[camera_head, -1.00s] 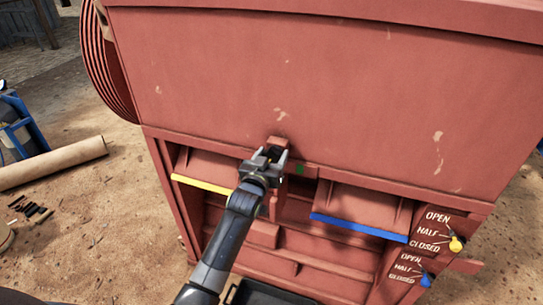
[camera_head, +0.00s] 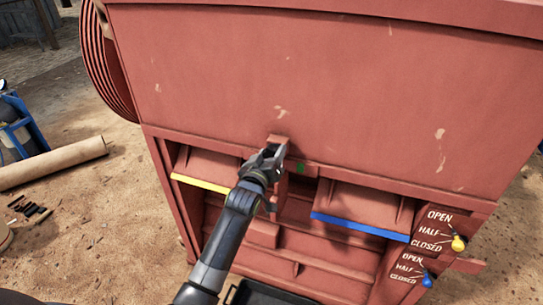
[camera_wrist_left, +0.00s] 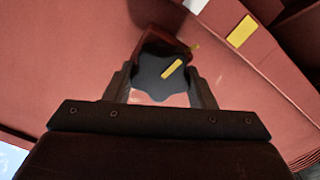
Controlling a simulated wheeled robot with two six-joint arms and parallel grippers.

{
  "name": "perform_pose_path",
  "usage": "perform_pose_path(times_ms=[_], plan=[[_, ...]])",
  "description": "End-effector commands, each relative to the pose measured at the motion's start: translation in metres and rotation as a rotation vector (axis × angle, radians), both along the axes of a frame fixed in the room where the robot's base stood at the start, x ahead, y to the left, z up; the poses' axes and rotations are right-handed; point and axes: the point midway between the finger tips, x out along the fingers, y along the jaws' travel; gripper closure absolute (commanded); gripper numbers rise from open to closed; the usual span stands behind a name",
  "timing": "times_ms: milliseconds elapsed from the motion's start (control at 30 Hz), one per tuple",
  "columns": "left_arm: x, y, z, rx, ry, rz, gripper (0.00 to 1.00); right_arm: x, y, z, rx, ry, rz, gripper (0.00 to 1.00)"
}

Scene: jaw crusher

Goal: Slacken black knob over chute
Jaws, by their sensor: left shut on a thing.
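The black knob (camera_wrist_left: 160,70) shows in the left wrist view as a dark lobed disc with a yellow mark, set against a red bracket. My left gripper (camera_wrist_left: 160,85) is shut on it, with one finger on each side. In the head view my left gripper (camera_head: 272,152) is at the red bracket (camera_head: 279,139) on the crusher's front, and it hides the knob. The chute openings lie below, with a yellow-edged flap (camera_head: 205,184) at the left and a blue-edged flap (camera_head: 360,227) at the right. My right gripper is not in view.
The red crusher body (camera_head: 340,90) fills the middle. A yellow-knobbed lever (camera_head: 458,243) and a blue-knobbed lever (camera_head: 427,280) stand by OPEN, HALF, CLOSED labels at the right. A small green mark (camera_head: 300,168) is beside the bracket. A black tray (camera_head: 262,294) lies below.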

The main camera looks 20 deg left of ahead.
Motion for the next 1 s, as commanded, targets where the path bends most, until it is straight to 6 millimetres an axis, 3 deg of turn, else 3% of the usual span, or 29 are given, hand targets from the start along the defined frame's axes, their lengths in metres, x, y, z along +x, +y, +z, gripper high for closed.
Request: perform_pose_path(times_ms=[1000], plan=[[0.0, 0.004, -0.006, -0.908, 0.032, 0.0, 0.73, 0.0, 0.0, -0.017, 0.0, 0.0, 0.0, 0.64]])
